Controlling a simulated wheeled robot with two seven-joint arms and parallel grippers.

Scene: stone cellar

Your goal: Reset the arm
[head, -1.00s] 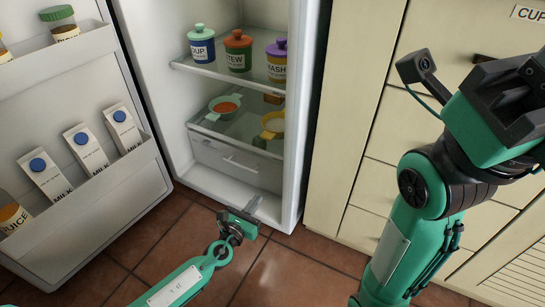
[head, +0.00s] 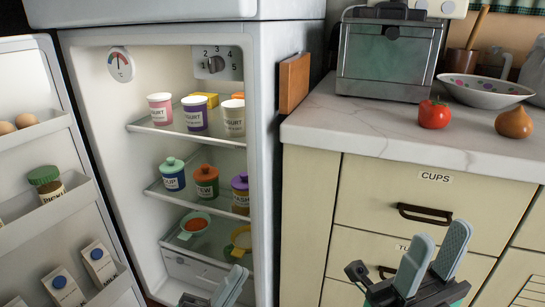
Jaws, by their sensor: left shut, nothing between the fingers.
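My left gripper (head: 234,278) shows at the bottom edge, in front of the fridge's lower part. It is shut and empty, and the rest of its arm is out of view. My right gripper (head: 440,243) points up in front of the cream drawers, at the lower right. Its two pale, ribbed fingers stand apart with nothing between them. Both grippers appear clear of the fridge and drawers, though the exact gaps cannot be told.
The fridge (head: 265,120) stands open, with yogurt cups (head: 195,117), lidded jars (head: 206,184) and bowls on its shelves. Its door (head: 40,165) hangs open at left. The counter (head: 385,128) holds a toaster (head: 385,60), tomato (head: 434,114), onion (head: 514,122) and bowl (head: 485,97).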

